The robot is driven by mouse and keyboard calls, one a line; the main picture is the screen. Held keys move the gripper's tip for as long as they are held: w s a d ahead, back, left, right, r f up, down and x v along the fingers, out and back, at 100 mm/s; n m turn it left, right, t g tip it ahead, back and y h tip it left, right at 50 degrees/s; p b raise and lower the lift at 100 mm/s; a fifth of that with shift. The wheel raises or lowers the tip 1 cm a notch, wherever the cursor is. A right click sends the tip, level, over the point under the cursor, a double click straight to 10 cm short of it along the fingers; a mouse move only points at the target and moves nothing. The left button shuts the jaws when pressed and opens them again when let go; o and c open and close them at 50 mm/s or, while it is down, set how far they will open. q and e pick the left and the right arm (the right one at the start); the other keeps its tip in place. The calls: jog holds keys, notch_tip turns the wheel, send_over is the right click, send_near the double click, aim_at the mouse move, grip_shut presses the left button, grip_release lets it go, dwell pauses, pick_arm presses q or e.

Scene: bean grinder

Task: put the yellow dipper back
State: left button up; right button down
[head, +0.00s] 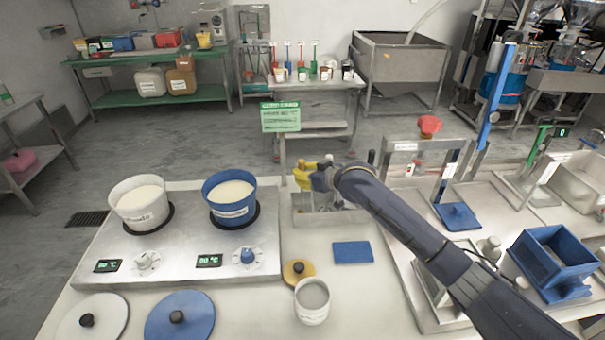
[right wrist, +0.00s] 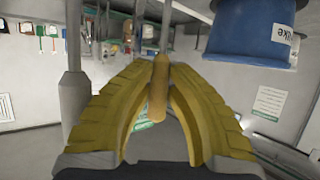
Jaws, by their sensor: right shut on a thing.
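My right gripper (head: 303,177), with yellow fingers, is over the metal holder (head: 318,221) behind the blue mat. In the right wrist view its fingertips (right wrist: 160,88) are closed on the yellow handle of the dipper (right wrist: 158,96). A thin grey rod runs up from between the fingers in that view. In the head view the dipper is hidden by the gripper, and I cannot tell whether it touches the holder. My left gripper is not in view.
A blue pot (head: 230,202) and a white pot (head: 140,206) stand on the hotplate to the left. A blue mat (head: 352,252), a yellow lid (head: 298,271) and a white cup (head: 312,303) are in front. A blue bin (head: 552,262) stands at right.

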jog(key=shift+f, duration=0.15)
jog(key=c, duration=1.7)
grip_release()
jog(key=shift+s+d+r, duration=0.1)
jog(key=shift+r, duration=0.1)
jog(key=v, duration=1.1)
jog(key=shift+s+d, duration=0.25)
jog(key=shift+d, duration=0.05)
jog(key=shift+r, duration=0.1)
